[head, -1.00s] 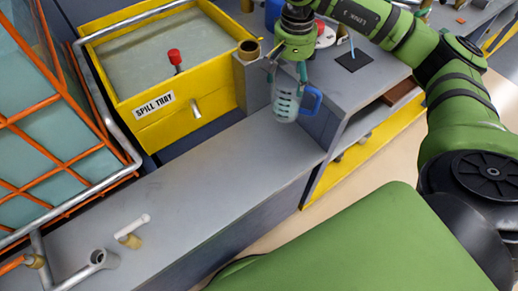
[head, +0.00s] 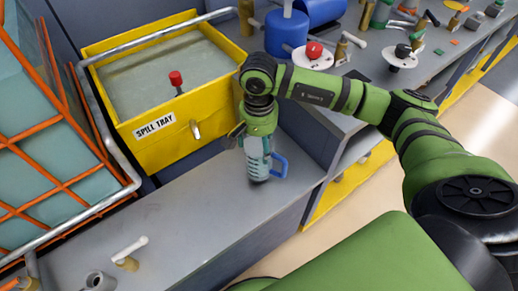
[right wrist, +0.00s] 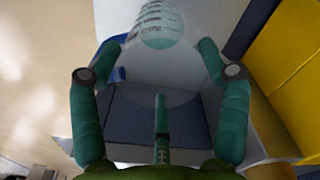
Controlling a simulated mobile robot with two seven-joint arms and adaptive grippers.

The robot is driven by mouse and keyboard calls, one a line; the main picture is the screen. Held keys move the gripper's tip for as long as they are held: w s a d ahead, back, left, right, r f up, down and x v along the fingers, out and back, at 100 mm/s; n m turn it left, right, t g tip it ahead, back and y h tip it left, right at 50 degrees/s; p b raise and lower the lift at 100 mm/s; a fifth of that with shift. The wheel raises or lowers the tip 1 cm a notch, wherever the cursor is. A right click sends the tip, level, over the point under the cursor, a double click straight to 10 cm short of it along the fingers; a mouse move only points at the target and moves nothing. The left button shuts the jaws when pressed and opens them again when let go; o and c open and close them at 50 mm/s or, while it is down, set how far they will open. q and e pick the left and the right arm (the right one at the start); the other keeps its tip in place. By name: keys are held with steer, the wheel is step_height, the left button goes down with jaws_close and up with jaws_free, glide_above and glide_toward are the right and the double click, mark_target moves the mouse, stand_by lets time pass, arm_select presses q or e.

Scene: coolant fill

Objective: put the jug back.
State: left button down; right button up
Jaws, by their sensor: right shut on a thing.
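The clear jug (head: 259,172) with measuring marks and a blue handle (head: 280,165) is in my right gripper (head: 257,146), over the lower grey bench in front of the yellow spill tray. It looks nearly upright. I cannot tell whether its base touches the bench. In the right wrist view the see-through jug (right wrist: 160,24) lies between the teal fingers of my right gripper (right wrist: 163,55), which are shut on it. The handle shows partly behind the left finger there. My left gripper is not in view.
The yellow spill tray (head: 165,144) with a red-topped knob (head: 176,78) stands behind the lower bench (head: 190,215). An orange-barred cage (head: 60,150) is at left. Blue tanks (head: 286,35) and valves stand on the raised bench. The lower bench's middle is clear.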

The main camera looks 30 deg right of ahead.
step_height(320, 180, down, 4)
steer(key=shift+r+p, duration=0.25)
steer(key=shift+p, duration=0.05)
steer(key=shift+f, duration=0.3)
steer(key=shift+f+b, duration=0.1)
steer(key=shift+b, duration=0.2)
steer(key=o, duration=1.7)
